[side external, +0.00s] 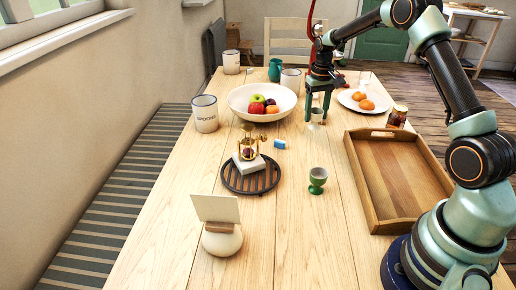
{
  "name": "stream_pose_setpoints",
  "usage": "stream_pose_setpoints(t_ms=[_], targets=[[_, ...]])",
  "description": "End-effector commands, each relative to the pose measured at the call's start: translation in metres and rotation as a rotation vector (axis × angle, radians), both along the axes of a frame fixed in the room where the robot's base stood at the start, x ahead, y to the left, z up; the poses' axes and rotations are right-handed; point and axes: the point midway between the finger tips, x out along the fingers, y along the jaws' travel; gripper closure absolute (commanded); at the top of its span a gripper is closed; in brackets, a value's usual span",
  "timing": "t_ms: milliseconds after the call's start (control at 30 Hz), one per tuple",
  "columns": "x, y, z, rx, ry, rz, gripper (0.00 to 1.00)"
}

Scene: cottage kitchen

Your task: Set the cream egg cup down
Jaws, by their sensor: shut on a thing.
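My gripper (317,119) is in the side external view, beyond the middle of the table and pointing down. Its fingers are shut on the small cream egg cup (317,115), which shows pale between them. The cup looks upright and low over the wooden table (300,235). I cannot tell whether its foot touches the table. Parts of the cup are hidden by the fingers. A green egg cup (318,177) stands upright on the table, nearer the camera and apart from my gripper.
A wooden tray (356,160) lies at the right. A black trivet (232,185) bears a brass object on a white block. Table between trivet and tray is mostly clear.

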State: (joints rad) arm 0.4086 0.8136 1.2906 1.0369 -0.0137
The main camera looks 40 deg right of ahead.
Motion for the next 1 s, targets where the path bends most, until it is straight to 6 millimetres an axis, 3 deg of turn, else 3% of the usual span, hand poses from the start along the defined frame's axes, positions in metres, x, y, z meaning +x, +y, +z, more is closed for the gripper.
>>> stream_pose_setpoints(t_ms=[167, 433, 833, 867, 900, 1000], targets=[[0.000, 0.000, -0.010, 0.000, 0.001, 0.000, 0.96], [0.000, 0.000, -0.045, 0.001, 0.002, 0.000, 0.96], [0.000, 0.000, -0.050, 0.000, 0.000, 0.000, 0.96], [0.000, 0.000, -0.050, 0.000, 0.000, 0.000, 0.28], [0.000, 0.000, -0.049, 0.000, 0.000, 0.000, 0.12], [0.000, 0.000, -0.049, 0.000, 0.000, 0.000, 0.09]])
